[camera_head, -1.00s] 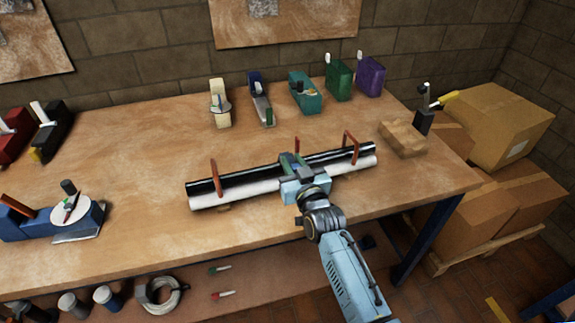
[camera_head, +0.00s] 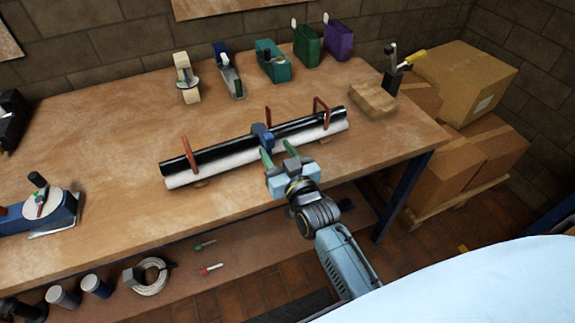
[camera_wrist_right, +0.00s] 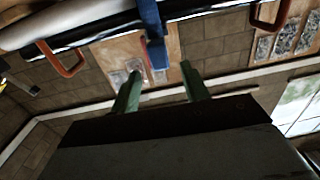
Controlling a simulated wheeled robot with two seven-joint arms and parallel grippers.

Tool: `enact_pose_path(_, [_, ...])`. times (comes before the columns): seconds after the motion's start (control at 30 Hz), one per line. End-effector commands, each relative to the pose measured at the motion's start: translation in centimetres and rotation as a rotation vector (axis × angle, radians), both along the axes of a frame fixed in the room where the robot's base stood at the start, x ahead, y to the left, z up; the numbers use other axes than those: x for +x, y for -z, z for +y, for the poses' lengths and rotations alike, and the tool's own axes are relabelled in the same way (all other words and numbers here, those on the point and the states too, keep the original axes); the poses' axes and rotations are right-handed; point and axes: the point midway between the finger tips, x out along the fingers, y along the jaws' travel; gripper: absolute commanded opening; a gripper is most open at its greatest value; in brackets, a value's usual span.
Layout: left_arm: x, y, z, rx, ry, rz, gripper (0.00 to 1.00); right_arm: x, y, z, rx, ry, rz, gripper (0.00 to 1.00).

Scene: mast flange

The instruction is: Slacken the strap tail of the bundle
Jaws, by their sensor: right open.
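The bundle is a black tube (camera_head: 205,157) and a white tube (camera_head: 220,168) lying side by side on the workbench (camera_head: 110,165). A blue strap (camera_head: 262,136) goes around its middle. In the right wrist view the blue strap (camera_wrist_right: 152,20) crosses the tubes, and its tail (camera_wrist_right: 158,55) sticks out towards my fingers. My right gripper (camera_head: 279,153) is open and empty at the near side of the bundle, its fingertips close to the strap. In the wrist view the gripper (camera_wrist_right: 159,77) has its green fingers apart, and the tail lies just beyond their tips, between them. My left gripper is not in view.
Red-brown uprights (camera_head: 190,155) stand along the bundle. Tape dispensers and coloured holders (camera_head: 272,62) line the back edge. A wooden block (camera_head: 373,101) is at the right, and a blue device with a white dial (camera_head: 43,205) at the left. Cardboard boxes (camera_head: 470,80) stand beyond the bench.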

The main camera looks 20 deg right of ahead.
Motion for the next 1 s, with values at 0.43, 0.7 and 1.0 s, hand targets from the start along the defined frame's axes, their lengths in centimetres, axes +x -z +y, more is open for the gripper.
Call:
enact_pose_path(0.43, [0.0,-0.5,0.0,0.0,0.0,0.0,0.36,-5.9,0.0,0.0,0.0,0.0,0.001,0.45])
enact_pose_path(0.7, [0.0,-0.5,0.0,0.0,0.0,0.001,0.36,-6.0,0.0,0.0,-0.001,0.0,0.0,0.45])
enact_pose_path(1.0, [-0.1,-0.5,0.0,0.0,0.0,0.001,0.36,-7.2,1.4,-0.1,-0.013,-0.032,0.148,0.45])
